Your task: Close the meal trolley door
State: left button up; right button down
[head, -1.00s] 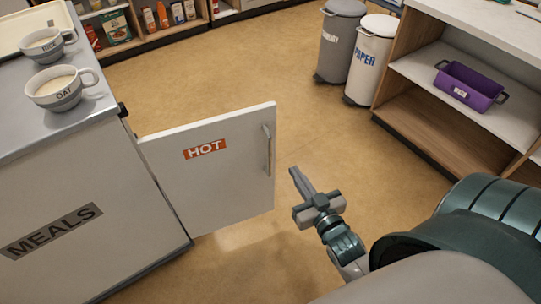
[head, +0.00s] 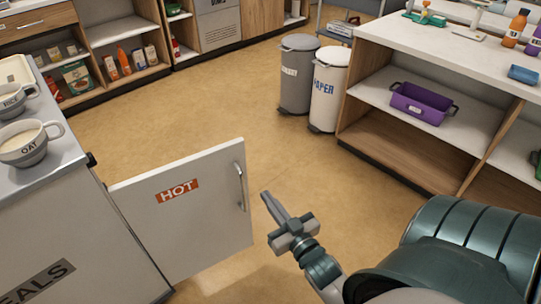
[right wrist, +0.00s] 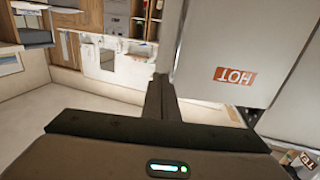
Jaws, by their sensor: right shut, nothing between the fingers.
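The meal trolley (head: 75,230) stands at the left of the head view. Its white door (head: 190,225), with an orange HOT label, stands swung open to the right, with a vertical handle (head: 240,187) near its free edge. My right gripper (head: 266,196) is shut and empty, just right of the door's free edge, apart from the handle in the head view. In the right wrist view the door (right wrist: 225,45) fills the upper right, beside the shut fingers (right wrist: 160,85). My left gripper is not in view.
Cups labelled OAT (head: 24,143) and RICE (head: 14,101) stand on the trolley top. Grey (head: 297,75) and white PAPER (head: 328,90) bins stand at the back. A shelf unit with a purple bin (head: 420,104) is at the right. The floor between is clear.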

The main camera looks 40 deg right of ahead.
aim_at(244, 166)
jog(key=w, duration=0.3)
jog(key=w+d, duration=0.1)
jog(key=w, duration=0.7)
jog(key=shift+w+d, duration=0.25)
jog(key=shift+d, duration=0.15)
jog(key=shift+w, duration=0.1)
